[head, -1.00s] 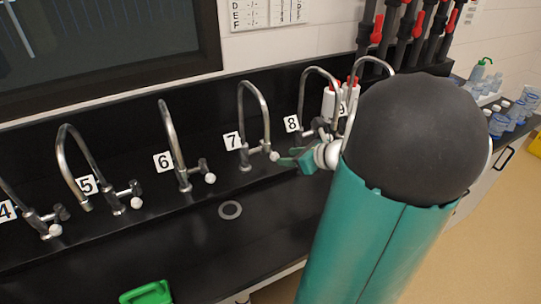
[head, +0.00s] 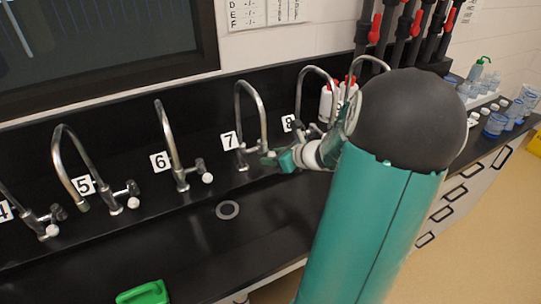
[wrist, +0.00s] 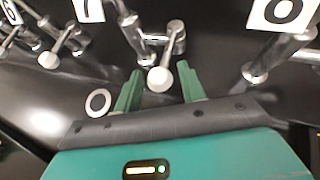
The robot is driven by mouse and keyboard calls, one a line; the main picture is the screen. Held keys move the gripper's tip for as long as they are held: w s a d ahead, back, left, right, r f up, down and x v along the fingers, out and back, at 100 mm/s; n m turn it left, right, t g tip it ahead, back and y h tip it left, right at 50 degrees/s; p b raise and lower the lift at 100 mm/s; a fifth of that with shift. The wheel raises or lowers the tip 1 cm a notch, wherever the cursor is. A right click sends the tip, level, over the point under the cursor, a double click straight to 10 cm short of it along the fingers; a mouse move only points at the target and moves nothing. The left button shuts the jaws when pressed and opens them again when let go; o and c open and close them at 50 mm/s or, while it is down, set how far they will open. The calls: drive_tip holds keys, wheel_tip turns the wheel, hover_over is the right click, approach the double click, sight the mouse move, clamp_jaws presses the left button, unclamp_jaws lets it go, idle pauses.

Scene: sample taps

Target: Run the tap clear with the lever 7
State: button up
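Tap 7 (head: 243,160) is a steel gooseneck beside the "7" label (head: 229,140). Its lever (wrist: 173,45) ends in a white ball knob (wrist: 160,80). My gripper (wrist: 159,82) is open, with one green finger on each side of that knob and a visible gap on both sides. I cannot tell how deep the knob sits between the fingers. In the head view my gripper (head: 272,158) is at the lever's end, and the fingers partly cover it. No water shows at the spout.
Tap 6 (head: 170,145) stands to the left, with its own knob. Tap 8 (head: 299,95) is close on the right, partly behind my arm. A drain ring (head: 228,210) and a green container (head: 143,292) are in the black sink and counter area in front.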

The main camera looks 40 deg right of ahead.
drive_tip(key=v, duration=0.7)
drive_tip(key=shift+s+r, duration=0.2)
drive_tip(key=shift+s, duration=0.1)
idle(0.3)
